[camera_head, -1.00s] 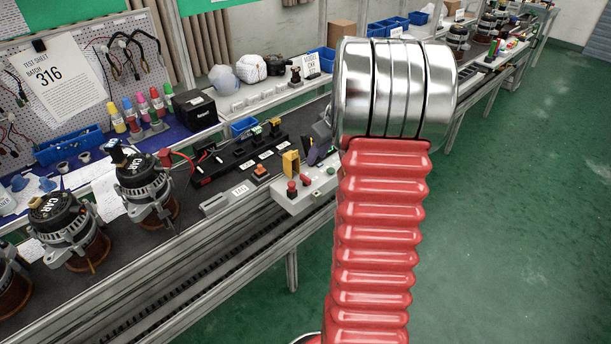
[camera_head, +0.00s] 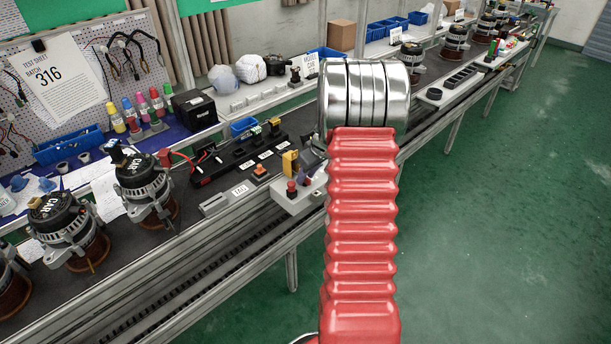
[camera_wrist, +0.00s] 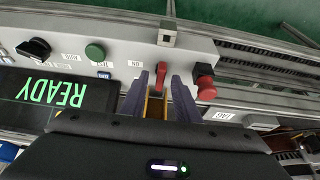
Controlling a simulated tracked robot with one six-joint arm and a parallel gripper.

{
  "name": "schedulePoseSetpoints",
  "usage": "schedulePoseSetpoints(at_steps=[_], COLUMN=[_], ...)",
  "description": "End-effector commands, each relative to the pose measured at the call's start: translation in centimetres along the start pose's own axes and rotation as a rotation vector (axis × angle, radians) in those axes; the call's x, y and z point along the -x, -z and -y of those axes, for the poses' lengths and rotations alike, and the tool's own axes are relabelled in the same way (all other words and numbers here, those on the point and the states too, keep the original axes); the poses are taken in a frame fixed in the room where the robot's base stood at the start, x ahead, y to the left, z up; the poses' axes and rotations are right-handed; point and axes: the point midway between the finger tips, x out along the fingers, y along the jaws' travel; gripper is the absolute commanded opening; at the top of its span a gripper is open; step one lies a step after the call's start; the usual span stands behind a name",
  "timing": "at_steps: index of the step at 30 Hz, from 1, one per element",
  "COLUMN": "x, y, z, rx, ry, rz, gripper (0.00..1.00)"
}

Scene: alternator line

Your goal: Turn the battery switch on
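A grey control panel (camera_wrist: 120,22) fills the upper part of the wrist view, and its near end (camera_head: 296,202) shows in the head view. A red switch lever (camera_wrist: 161,74) stands on it next to a label reading ON; it looks like the battery switch. My gripper (camera_wrist: 160,82) is open, with one dark purple finger on each side of the lever. I cannot tell whether either finger touches it. Something yellow shows between the fingers.
A red mushroom button (camera_wrist: 205,82) is close to the right finger. A green button (camera_wrist: 95,51) and black rotary knob (camera_wrist: 36,48) lie to the left. A black display (camera_wrist: 62,92) reads READY. Alternators (camera_head: 148,185) stand on the bench; the green floor at right is clear.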

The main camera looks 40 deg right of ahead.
Motion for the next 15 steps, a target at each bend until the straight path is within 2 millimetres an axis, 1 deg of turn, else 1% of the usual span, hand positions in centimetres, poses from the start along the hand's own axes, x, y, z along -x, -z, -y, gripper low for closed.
schedulePoseSetpoints(at_steps=[7,15], x=[-0.05,-0.04], y=[0.01,0.01], z=[0.03,0.05], rx=[0.000,0.000], ry=[0.000,0.001], rz=[0.000,0.000], gripper=[0.29,0.10])
